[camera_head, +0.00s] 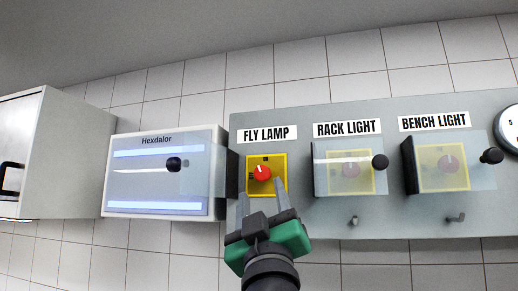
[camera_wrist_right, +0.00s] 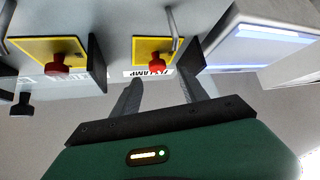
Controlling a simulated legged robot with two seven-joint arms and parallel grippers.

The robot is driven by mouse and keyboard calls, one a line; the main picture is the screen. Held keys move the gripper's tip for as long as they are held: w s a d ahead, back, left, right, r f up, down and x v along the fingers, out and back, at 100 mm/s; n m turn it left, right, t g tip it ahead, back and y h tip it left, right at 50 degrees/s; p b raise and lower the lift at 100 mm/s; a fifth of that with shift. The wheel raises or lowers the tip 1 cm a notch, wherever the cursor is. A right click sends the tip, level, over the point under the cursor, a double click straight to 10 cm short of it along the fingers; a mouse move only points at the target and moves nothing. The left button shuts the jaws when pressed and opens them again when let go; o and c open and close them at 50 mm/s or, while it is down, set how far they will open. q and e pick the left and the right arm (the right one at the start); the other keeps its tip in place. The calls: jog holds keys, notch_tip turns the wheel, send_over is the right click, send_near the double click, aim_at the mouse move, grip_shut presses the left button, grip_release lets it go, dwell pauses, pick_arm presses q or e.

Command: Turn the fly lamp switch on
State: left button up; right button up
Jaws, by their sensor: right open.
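The fly lamp switch is a red knob (camera_head: 262,172) on a yellow plate (camera_head: 279,163) under the label FLY LAMP. Its clear cover (camera_head: 204,181) stands swung open to the left, with a black handle (camera_head: 174,164). My right gripper (camera_head: 262,193) is open and empty, its fingers pointing up just below the knob. In the right wrist view the red knob (camera_wrist_right: 157,68) shows beyond the gap between the open fingers (camera_wrist_right: 158,82). I cannot tell whether a finger touches it. My left gripper is not in view.
The rack light switch (camera_head: 350,170) and bench light switch (camera_head: 447,164) sit to the right behind shut clear covers. A lit Hexdalor box (camera_head: 140,183) is to the left, partly behind the open cover. A gauge (camera_head: 511,122) is at the right edge.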

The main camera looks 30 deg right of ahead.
aim_at(263, 177)
jog(key=p+x, duration=0.3)
jog(key=x, duration=0.3)
jog(key=shift+w+d, duration=0.2)
jog(key=shift+d, duration=0.05)
jog(key=shift+w+d+f, duration=0.1)
jog(key=shift+d, duration=0.3)
jog(key=shift+s+a, duration=0.2)
jog(key=shift+a, duration=0.15)
jog(key=c, duration=0.6)
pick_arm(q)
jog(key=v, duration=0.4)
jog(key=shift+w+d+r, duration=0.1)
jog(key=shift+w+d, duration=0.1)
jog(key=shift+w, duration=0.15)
pick_arm(e)
grip_shut()
